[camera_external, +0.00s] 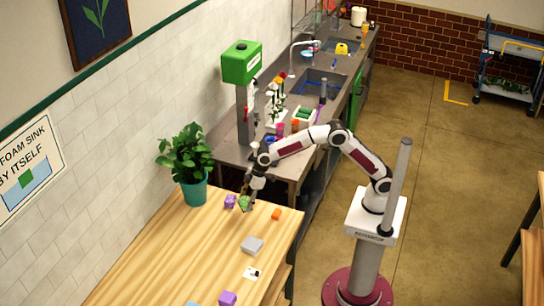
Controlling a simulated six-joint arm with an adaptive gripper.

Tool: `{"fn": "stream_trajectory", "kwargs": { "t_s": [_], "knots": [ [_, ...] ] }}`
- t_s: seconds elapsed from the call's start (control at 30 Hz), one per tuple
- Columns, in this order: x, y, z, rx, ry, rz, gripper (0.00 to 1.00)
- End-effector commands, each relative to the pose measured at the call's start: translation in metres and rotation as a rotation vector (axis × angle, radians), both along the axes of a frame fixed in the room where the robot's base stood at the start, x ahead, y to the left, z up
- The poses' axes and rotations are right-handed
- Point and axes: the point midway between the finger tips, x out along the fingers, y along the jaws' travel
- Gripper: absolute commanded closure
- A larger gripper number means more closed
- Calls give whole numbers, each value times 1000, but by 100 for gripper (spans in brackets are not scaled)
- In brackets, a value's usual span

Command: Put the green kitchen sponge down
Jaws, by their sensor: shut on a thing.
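The green kitchen sponge (243,203) is small in the picture, near the far end of the wooden table. My gripper (248,196) points down and is shut on it. The fingers cover part of the sponge. I cannot tell whether the sponge touches the tabletop or hangs just above it.
A purple block (230,202) is close on the sponge's left and an orange block (277,214) on its right. A potted plant (194,190) stands at left. The table's left middle (165,255) is clear.

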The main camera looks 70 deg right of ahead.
Motion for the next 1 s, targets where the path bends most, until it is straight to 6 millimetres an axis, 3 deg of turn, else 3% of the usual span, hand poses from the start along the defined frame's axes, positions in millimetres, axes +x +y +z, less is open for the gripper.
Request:
{"fn": "stream_trajectory", "kwargs": {
  "t_s": [0.03,0.1,0.27,0.5,1.0],
  "knots": [
    [-2,18,3,2,-5,21,60],
    [-4,37,6,4,-6,38,60],
    [-1,61,19,8,-15,47,60],
    [7,61,42,15,-15,8,60],
    [3,58,38,10,6,-12,60]
  ]
}}
